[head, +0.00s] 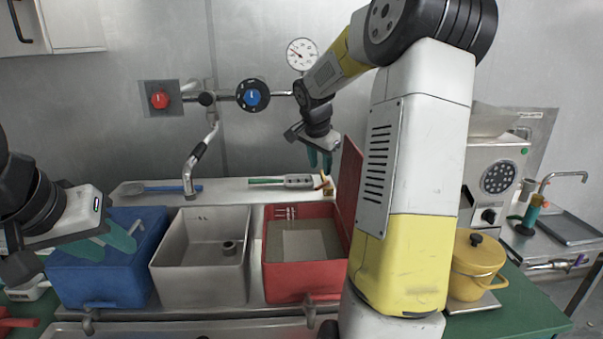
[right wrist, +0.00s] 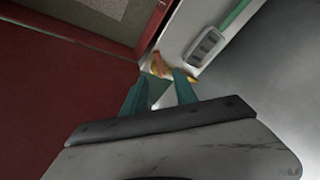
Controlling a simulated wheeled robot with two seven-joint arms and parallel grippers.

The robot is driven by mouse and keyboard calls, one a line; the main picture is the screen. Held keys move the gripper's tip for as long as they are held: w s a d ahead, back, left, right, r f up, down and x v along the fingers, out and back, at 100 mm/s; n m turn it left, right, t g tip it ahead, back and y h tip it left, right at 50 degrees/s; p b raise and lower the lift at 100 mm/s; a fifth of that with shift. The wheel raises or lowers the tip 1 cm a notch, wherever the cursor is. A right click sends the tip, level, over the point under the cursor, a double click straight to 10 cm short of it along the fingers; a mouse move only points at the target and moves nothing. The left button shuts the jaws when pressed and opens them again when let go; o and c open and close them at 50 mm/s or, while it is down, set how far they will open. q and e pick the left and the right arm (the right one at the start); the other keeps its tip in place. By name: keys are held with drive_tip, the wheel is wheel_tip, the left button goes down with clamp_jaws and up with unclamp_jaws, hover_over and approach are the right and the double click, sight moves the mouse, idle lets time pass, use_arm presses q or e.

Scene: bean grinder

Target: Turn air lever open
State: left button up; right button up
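A small yellow and red piece (head: 325,182), which looks like the air lever, sits on the white ledge behind the red bin. It also shows in the right wrist view (right wrist: 158,66), just beyond the fingertips and partly hidden by them. My right gripper (head: 320,160) hangs above it with its teal fingers pointing down. In the right wrist view the fingers (right wrist: 163,80) stand apart with nothing seen between them; I cannot tell whether they touch the lever. My left gripper (head: 108,244) is open and empty over the blue bin.
A blue bin (head: 100,280), a grey bin (head: 200,285) and a red bin (head: 303,285) with a raised red lid (head: 347,190) stand in a row. A yellow pot (head: 478,265) stands right of my arm.

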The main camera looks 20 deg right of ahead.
sight(321, 186)
drive_tip(key=shift+s+r, duration=0.1)
drive_tip(key=shift+r, duration=0.15)
drive_tip(key=w+f+g, duration=0.1)
drive_tip(key=f, duration=0.1)
drive_tip(key=w+f+g+h, duration=0.1)
drive_tip(key=f, duration=0.1)
drive_tip(key=w+f+g+h, duration=0.1)
drive_tip(key=f, duration=0.2)
drive_tip(key=shift+f+n+g, duration=0.1)
drive_tip(key=shift+n+g, duration=0.3)
idle(0.3)
drive_tip(key=shift+c, duration=0.4)
clamp_jaws()
